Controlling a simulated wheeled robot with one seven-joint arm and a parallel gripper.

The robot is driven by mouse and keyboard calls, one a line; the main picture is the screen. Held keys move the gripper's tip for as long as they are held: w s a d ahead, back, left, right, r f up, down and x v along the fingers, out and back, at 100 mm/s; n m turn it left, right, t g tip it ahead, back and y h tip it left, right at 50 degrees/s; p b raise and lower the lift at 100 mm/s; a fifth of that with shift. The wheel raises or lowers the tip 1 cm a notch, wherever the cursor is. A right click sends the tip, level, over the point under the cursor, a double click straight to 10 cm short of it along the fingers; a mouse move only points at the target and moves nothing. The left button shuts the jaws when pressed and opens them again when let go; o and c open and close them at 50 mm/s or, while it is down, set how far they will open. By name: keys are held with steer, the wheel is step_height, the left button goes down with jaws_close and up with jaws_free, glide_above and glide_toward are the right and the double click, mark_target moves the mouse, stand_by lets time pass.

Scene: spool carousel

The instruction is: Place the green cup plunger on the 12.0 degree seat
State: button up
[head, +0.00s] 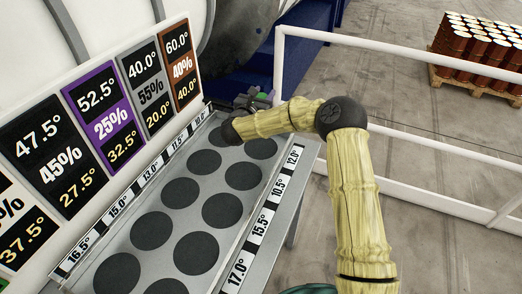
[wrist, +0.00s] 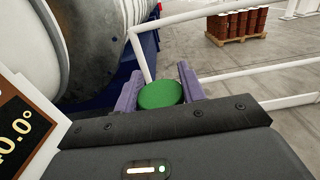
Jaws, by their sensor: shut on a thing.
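The green cup plunger (wrist: 160,96) is held between the purple fingers of my gripper (wrist: 160,86) in the wrist view. Its rounded green face shows, and the rest is hidden. The 12.0° label (head: 294,158) is at the far end of the tray's right edge. The dark round seat beside it (head: 262,148) looks empty, and the plunger is apart from it.
The grey tray (head: 215,158) has two rows of dark round seats, all those visible empty. A board of percentage signs (head: 108,114) stands along its left side. White railings (head: 420,59) run to the right. A pallet of brown drums (head: 480,48) stands far back.

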steer(key=shift+f+p, duration=0.8)
steer(key=shift+f, duration=2.45)
step_height(320, 180, down, 3)
steer(key=shift+f+p, duration=0.1)
steer(key=shift+p, duration=0.45)
steer(key=shift+f, duration=0.3)
steer(key=o, duration=1.3)
steer(key=shift+o, duration=0.2)
steer(key=shift+r, duration=0.2)
